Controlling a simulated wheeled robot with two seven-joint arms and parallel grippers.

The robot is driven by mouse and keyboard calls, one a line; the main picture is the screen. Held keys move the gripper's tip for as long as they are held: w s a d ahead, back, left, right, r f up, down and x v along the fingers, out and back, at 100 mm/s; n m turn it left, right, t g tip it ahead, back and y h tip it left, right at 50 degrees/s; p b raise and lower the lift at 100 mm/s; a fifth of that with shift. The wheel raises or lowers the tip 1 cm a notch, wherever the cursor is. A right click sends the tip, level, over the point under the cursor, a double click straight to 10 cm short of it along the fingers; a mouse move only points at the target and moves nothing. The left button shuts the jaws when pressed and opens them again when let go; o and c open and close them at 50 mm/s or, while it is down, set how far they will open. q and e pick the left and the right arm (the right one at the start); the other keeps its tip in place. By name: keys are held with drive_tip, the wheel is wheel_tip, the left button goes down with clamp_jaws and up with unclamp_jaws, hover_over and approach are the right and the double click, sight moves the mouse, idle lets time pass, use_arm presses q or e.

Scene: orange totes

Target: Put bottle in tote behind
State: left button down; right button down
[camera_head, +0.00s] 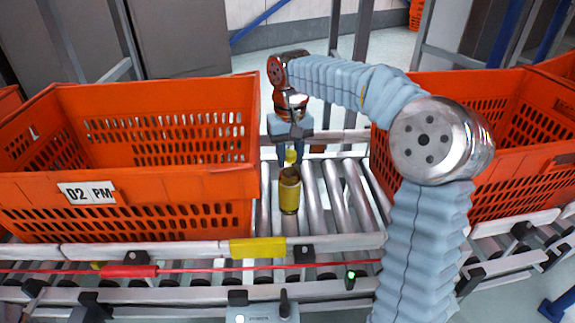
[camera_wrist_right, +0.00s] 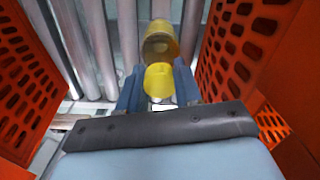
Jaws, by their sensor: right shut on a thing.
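The bottle (camera_head: 289,191) is yellow with a yellow cap and stands roughly upright between the two large orange totes, over the rollers. My right gripper (camera_head: 290,157) reaches down from above and is shut on the bottle at its cap end. In the right wrist view the yellow cap and bottle (camera_wrist_right: 160,45) show between the blue fingers of my right gripper (camera_wrist_right: 158,88). I cannot tell whether the bottle's base touches the rollers. My left gripper is not seen.
The roller conveyor (camera_head: 315,195) runs beneath the totes, with a narrow gap between them where the gripper is. A metal rail (camera_head: 150,248) with a yellow patch runs along the front. Metal posts (camera_head: 362,40) stand behind. My right arm passes in front of the right tote.

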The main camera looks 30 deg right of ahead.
drive_tip(key=shift+f, duration=1)
drive_tip(key=c, duration=0.8)
unclamp_jaws()
drive_tip(key=shift+f, duration=0.15)
